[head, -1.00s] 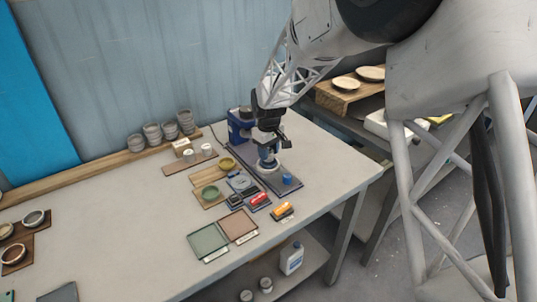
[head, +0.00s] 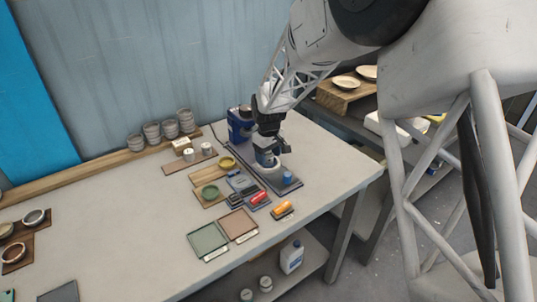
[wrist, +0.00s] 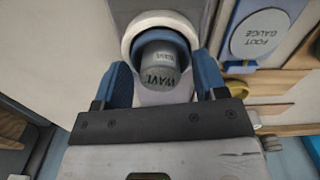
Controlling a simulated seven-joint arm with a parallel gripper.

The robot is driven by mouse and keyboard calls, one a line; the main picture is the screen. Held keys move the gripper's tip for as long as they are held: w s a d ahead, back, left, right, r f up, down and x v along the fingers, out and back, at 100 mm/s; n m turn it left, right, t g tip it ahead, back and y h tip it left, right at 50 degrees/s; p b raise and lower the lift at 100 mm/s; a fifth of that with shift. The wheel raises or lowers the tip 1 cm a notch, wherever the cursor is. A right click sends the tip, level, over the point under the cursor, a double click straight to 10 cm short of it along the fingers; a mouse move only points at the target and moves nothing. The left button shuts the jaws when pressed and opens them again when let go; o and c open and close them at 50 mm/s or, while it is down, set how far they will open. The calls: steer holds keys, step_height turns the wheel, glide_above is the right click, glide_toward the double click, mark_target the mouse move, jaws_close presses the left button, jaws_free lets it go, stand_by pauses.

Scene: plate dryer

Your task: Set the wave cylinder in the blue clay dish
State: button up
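The wave cylinder (wrist: 160,66) is grey and carries the word WAVE. In the wrist view it stands inside a round blue dish (wrist: 175,38) with a wide white ring (wrist: 133,33) around it. Whether the cylinder touches the dish's bottom is hidden. My gripper (wrist: 163,72) has its blue fingers on both sides of the cylinder, apart, with what look like narrow gaps.
A foot gauge (wrist: 262,32), a green dish (head: 210,191) and a yellow dish (head: 227,162) lie to the left. Red (head: 258,198) and orange (head: 282,208) items lie in front. The table's left middle is clear.

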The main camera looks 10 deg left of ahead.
mark_target(269, 155)
steer(key=shift+r, duration=0.1)
step_height(269, 155, up, 12)
steer(key=shift+r, duration=0.2)
stand_by(0.8)
stand_by(0.4)
stand_by(0.3)
steer(key=s+d+r+m+t, duration=0.1)
steer(key=s+d+r+m, duration=0.3)
steer(key=s+d, duration=0.5)
steer(key=s+d+r+m, duration=0.1)
steer(key=s+d+r, duration=0.5)
steer(key=d, duration=0.4)
steer(key=s+d+f+m, duration=0.1)
steer(key=s+d, duration=0.3)
steer(key=s, duration=0.4)
steer(key=s+d+f+m+t, duration=0.1)
steer(key=s+d+m, duration=0.2)
steer(key=s, duration=0.6)
steer(key=s+d+f+m, duration=0.1)
steer(key=s+d, duration=0.5)
steer(key=s, duration=0.3)
steer(key=shift+s+f+m+t, duration=0.15)
steer(key=shift+f+m+t, duration=0.15)
steer(key=shift+f+m, duration=0.1)
